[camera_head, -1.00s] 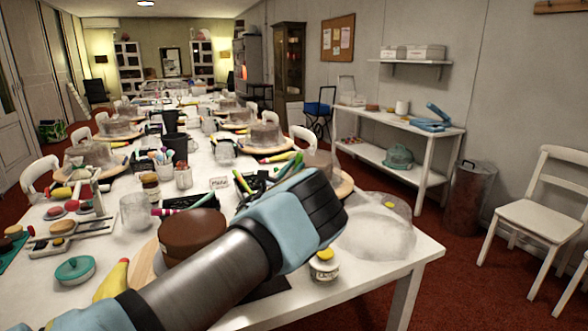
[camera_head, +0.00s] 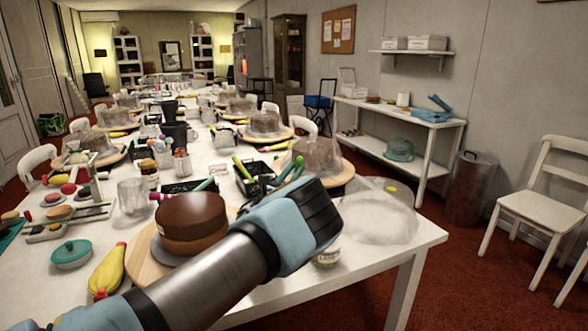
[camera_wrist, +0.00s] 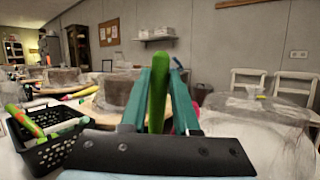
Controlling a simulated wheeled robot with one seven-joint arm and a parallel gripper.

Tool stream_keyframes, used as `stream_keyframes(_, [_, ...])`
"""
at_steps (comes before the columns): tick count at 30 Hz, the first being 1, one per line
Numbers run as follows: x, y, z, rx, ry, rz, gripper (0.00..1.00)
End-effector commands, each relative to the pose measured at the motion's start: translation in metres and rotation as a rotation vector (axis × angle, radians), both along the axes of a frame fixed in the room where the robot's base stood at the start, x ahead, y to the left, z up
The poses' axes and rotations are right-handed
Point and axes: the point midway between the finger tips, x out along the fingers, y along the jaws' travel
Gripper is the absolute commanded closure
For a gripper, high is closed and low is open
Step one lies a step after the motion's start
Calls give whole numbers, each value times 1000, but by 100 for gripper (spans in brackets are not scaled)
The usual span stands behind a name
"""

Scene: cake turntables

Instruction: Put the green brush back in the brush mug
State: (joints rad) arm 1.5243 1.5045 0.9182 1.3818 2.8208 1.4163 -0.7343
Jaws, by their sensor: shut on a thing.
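My gripper (camera_wrist: 160,75) shows in the wrist view, its two teal fingers closed on the green brush (camera_wrist: 157,98). The brush stands roughly upright between them, above the table. In the head view my wrist hides most of the gripper and brush. A mug with several pastel-topped brushes (camera_head: 163,158) stands farther back on the table, left of my gripper; I cannot tell for sure that it is the brush mug. A clear cup (camera_head: 132,196) stands nearer, left of the brown cake.
A brown cake (camera_head: 190,217) on a wooden turntable stands beside my arm. A black basket (camera_wrist: 50,146) with green and orange sticks is left of the gripper. A covered cake (camera_head: 318,162) stands behind it, and a clear dome (camera_head: 378,215) lies at the table's right edge.

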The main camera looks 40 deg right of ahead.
Motion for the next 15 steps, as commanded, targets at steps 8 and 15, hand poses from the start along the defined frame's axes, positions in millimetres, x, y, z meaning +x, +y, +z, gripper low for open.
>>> stream_keyframes(8, [0, 0, -11, 8, 2, 1, 100])
stream_keyframes(15, [0, 0, -10, 6, 2, 1, 100])
